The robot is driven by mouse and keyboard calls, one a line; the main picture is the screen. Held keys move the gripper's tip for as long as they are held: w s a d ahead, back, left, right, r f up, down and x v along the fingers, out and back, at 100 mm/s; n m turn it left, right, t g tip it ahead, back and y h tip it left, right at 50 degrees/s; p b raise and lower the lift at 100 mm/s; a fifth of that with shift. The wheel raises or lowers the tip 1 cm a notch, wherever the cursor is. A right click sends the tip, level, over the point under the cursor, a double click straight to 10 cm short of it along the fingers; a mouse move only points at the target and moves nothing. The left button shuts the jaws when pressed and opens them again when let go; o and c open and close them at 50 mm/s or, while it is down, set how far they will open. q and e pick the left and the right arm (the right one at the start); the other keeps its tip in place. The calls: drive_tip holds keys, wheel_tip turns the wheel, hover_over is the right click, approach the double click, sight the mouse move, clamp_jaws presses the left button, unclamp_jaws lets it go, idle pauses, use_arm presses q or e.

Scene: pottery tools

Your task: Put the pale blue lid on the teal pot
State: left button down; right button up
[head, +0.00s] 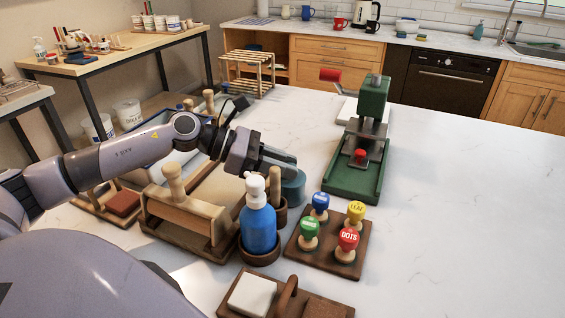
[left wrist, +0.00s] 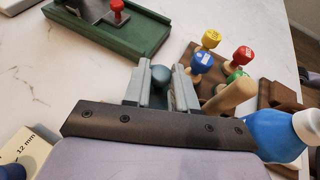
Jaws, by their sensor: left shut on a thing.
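My left gripper (head: 284,164) reaches in from the left, low over the table behind the blue bottle. In the left wrist view its two grey fingers (left wrist: 160,90) are shut on a rounded blue-grey knob (left wrist: 161,76), which I take to be the pale blue lid's. The rest of the lid is hidden by the fingers. The teal pot (head: 294,190) stands right under the fingertips in the head view, partly covered by the gripper and the bottle. I cannot tell whether the lid touches the pot's rim. My right gripper is not in view.
A blue pump bottle (head: 259,228) stands close in front. A stamp board (head: 328,244) with several coloured stamps is at the right. A green press (head: 361,160) stands behind. A wooden tray with a handled block (head: 176,207) lies left. The table's right side is clear.

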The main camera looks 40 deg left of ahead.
use_arm(q)
drive_tip(key=shift+f, duration=0.2)
drive_tip(key=c, duration=0.9)
unclamp_jaws()
drive_tip(key=shift+r, duration=0.1)
drive_tip(key=shift+r, duration=0.1)
